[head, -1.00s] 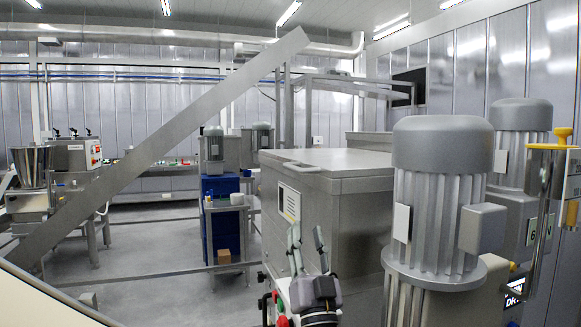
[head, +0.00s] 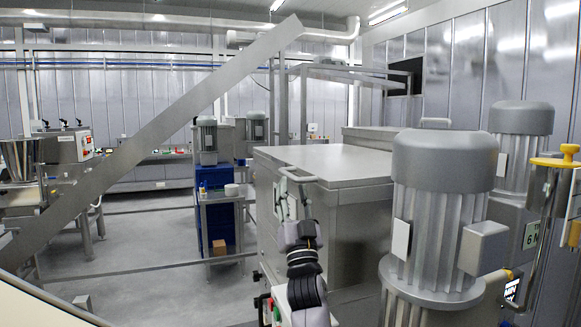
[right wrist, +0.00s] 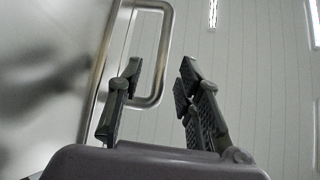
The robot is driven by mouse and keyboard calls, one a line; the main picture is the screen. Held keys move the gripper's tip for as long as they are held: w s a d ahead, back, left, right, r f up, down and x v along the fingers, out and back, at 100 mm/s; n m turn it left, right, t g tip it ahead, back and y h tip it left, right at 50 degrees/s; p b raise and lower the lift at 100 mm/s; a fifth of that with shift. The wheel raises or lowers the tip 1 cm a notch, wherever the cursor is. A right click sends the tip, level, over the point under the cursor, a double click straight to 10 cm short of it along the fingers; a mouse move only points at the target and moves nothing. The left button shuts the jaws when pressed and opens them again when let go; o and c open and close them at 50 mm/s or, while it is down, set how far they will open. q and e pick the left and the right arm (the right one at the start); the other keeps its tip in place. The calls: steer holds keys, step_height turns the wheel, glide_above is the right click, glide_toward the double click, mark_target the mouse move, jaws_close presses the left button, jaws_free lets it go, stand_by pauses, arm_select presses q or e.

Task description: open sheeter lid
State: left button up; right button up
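The sheeter lid (head: 335,161) is a flat steel cover lying level and shut on a steel box, right of centre in the head view. Its bar handle (head: 297,174) juts from the near left edge. My right gripper (head: 294,197) is just below this handle, fingers pointing up. In the right wrist view the gripper (right wrist: 162,72) is open and empty, its two fingers apart. The handle (right wrist: 167,45) is a bent metal loop that shows beyond and between the fingertips; contact cannot be told. My left gripper is not in view.
A large grey motor (head: 437,190) stands close on the right of the box. A yellow-topped post (head: 553,163) is at the far right. A long slanted metal beam (head: 165,135) crosses the left side. A small steel table (head: 222,198) stands behind on the left.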

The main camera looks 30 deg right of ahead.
mark_target(291, 176)
steer(key=shift+p+x, duration=0.65)
steer(key=shift+x, duration=1.65)
jaws_close()
